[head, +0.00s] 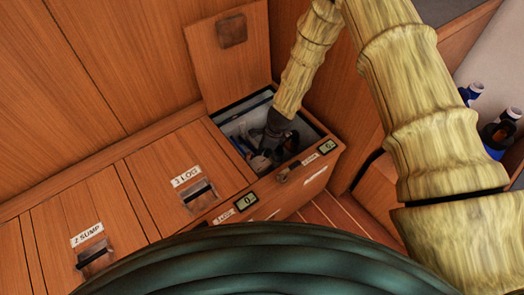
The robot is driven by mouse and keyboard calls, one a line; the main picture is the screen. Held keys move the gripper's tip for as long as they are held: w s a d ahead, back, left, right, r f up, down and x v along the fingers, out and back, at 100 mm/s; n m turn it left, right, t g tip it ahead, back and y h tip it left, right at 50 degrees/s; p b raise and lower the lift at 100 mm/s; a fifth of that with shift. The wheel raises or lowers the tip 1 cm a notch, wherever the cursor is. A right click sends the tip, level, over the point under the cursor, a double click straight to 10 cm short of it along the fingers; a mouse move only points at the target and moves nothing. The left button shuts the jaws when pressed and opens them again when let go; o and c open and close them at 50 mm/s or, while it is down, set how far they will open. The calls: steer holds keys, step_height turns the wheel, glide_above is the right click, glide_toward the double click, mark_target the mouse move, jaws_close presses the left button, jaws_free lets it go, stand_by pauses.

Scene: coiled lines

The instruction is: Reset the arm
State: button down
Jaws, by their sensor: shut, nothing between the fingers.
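My gripper (268,152) is dark and small at the end of my bamboo-like yellow arm. It points down inside an open compartment (232,112) in the wooden bench, with its fingers shut and nothing between them. Dark and pale items (262,162) lie around the fingertips in the compartment. They are too small and too covered to name, and I cannot tell whether the gripper touches them.
The compartment's raised lid (228,58) stands open behind the gripper. Shut lids labelled 3 LOG (168,160) and 2 SUMP (92,212) lie to the left. Small displays (246,201) sit on the front edge. Several bottles (497,132) stand at the right.

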steer(key=shift+d+r, duration=0.15)
steer(key=shift+r, duration=0.4)
